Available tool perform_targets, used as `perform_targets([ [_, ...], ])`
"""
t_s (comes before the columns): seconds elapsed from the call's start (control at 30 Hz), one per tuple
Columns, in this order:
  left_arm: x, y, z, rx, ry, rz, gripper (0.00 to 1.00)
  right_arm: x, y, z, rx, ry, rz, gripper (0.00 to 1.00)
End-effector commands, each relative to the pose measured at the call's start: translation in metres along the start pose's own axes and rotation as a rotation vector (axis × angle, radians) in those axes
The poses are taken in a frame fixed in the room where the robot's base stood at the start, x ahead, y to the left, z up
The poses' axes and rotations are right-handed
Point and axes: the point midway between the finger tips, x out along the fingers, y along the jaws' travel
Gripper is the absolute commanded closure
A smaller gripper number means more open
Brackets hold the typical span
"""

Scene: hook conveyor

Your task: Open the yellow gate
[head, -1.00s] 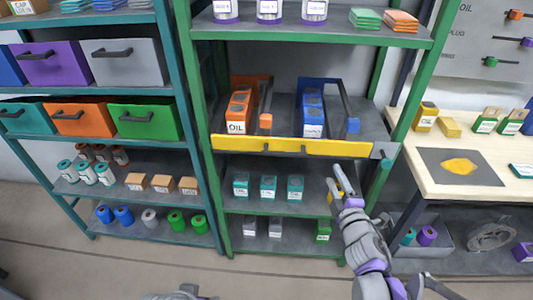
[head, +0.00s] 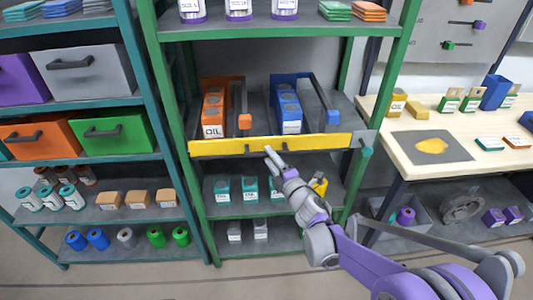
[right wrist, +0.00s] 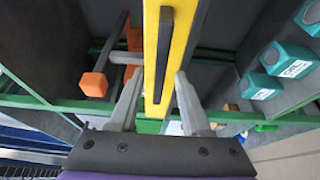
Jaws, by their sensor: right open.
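The yellow gate (head: 310,143) is a long flat bar lying across the front of the middle shelf of the green rack. It has small dark handles, and a grey latch piece (head: 362,140) sits at its right end. My right gripper (head: 273,158) is just below and in front of the bar's middle. In the right wrist view the gripper (right wrist: 158,88) is open, and the yellow gate (right wrist: 180,45) with a black handle (right wrist: 162,50) shows between its two fingers. I cannot tell whether the fingers touch it. My left gripper is out of view.
Teal boxes (head: 222,188) stand on the shelf below. A workbench (head: 450,172) is at the right.

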Motion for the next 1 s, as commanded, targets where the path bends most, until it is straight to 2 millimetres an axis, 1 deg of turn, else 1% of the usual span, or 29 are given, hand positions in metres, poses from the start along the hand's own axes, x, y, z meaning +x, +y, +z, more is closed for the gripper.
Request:
perform_targets([
  [0.03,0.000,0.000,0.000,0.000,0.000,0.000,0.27,0.008,0.000,0.000,0.000,0.001,0.000,0.53],
  [0.1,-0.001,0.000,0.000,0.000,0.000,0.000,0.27,0.016,0.000,0.000,-0.001,0.001,0.000,0.53],
  [0.2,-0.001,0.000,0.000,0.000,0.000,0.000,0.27,0.023,0.000,0.000,-0.001,0.000,0.000,0.53],
  [0.3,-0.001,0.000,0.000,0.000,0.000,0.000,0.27,0.026,0.000,0.000,0.000,0.000,0.000,0.53],
  [0.53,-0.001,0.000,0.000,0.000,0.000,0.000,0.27,0.027,0.000,0.000,0.000,0.000,0.000,0.53],
  [0.57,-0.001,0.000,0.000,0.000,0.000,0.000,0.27,0.027,0.000,0.000,0.000,0.000,0.000,0.56],
  [0.6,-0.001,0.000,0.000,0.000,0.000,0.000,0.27,0.027,0.000,0.000,0.000,0.000,0.000,0.63],
  [0.67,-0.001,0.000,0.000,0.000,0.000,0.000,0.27,0.027,0.000,0.000,0.000,0.000,0.000,0.74],
  [0.8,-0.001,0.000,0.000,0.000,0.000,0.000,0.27,0.026,0.000,0.000,0.000,0.000,0.000,0.99],
  [1.0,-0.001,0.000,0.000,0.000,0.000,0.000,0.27,0.026,0.000,0.000,0.000,-0.001,0.000,1.00],
])
